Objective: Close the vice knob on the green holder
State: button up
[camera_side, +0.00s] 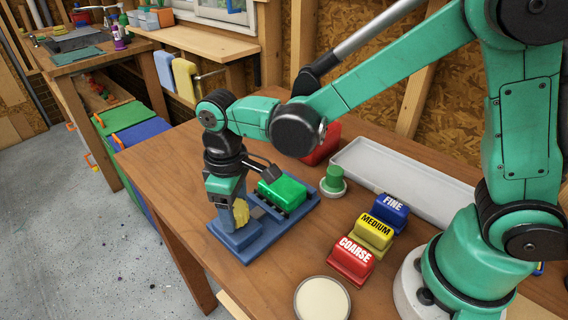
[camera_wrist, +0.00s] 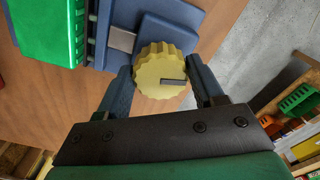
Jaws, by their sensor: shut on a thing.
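The yellow ridged vice knob (camera_side: 240,212) is at the near left end of the blue vice (camera_side: 233,236). In the wrist view the knob (camera_wrist: 162,70) shows its round face with a dark slot line lying roughly horizontal. My gripper (camera_side: 227,205) points down at the knob, and in the wrist view its two fingers (camera_wrist: 163,82) stand on either side of it, shut on it. The green holder (camera_side: 282,192) sits in the vice beside the knob; it also shows in the wrist view (camera_wrist: 45,30). A metal piece (camera_wrist: 122,39) lies between holder and knob end.
Blue FINE (camera_side: 390,212), yellow MEDIUM (camera_side: 371,233) and red COARSE (camera_side: 351,262) blocks stand right of the vice. A round cream-topped dish (camera_side: 322,299) is in front. A green knobbed piece (camera_side: 333,180), a red object (camera_side: 322,150) and a long grey tray (camera_side: 405,182) lie behind.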

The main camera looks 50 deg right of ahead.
aim_at(234, 208)
jog(key=m, duration=0.4)
jog(key=shift+m, duration=0.3)
jog(key=m, duration=0.4)
jog(key=shift+a, duration=0.1)
jog(key=shift+m, duration=0.3)
jog(key=o, duration=1.3)
jog(key=shift+r, duration=0.15)
jog(key=shift+r, duration=2.7)
